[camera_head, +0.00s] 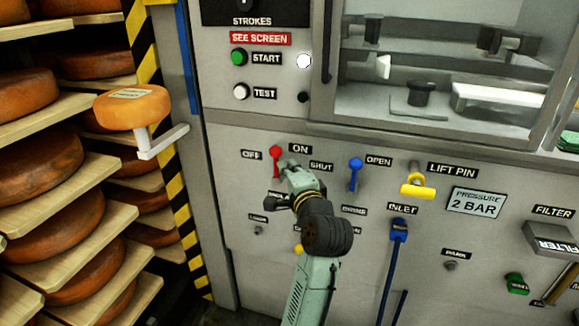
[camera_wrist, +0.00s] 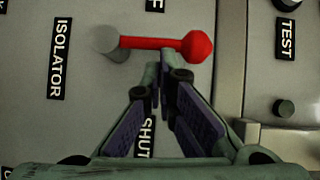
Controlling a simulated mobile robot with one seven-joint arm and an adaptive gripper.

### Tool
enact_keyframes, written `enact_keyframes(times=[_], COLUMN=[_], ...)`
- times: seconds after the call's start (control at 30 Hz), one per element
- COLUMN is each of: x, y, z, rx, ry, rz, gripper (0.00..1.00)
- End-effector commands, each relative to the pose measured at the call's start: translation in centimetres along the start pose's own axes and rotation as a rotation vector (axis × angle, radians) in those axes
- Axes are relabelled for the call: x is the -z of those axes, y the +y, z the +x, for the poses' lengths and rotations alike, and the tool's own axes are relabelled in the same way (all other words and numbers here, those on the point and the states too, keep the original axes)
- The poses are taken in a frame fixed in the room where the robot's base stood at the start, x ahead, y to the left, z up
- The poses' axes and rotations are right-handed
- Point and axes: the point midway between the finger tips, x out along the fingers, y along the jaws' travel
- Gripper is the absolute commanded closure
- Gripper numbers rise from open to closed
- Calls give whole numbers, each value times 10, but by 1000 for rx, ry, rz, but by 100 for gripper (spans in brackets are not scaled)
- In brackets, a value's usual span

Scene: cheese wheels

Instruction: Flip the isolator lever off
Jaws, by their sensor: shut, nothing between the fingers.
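The isolator lever (camera_head: 275,153) is red with a round knob and points up from its pivot, between the OFF label (camera_head: 251,155) and the ON label (camera_head: 300,149). In the wrist view the lever (camera_wrist: 155,43) lies across the top, its knob at the right and its grey pivot at the left. My gripper (camera_head: 284,164) is shut and empty, just right of the lever on the ON side. In the wrist view its fingertips (camera_wrist: 165,57) are at the lever's edge, seemingly touching; any small gap is hard to tell.
A blue lever (camera_head: 355,172) stands to the right between SHUT and OPEN labels. A yellow lift pin handle (camera_head: 417,186) is farther right. The START button (camera_head: 239,58) and TEST button (camera_head: 241,92) are above. Cheese shelves (camera_head: 70,200) stand at the left.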

Motion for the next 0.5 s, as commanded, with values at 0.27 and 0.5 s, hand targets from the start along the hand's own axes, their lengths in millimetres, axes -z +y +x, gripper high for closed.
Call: enact_keyframes(times=[0.27, 0.5], x=[-2, -4], y=[-4, -6], z=[1, 3], rx=[-27, -56], ry=[-1, 0], rz=[-40, -83], gripper=[100, 100])
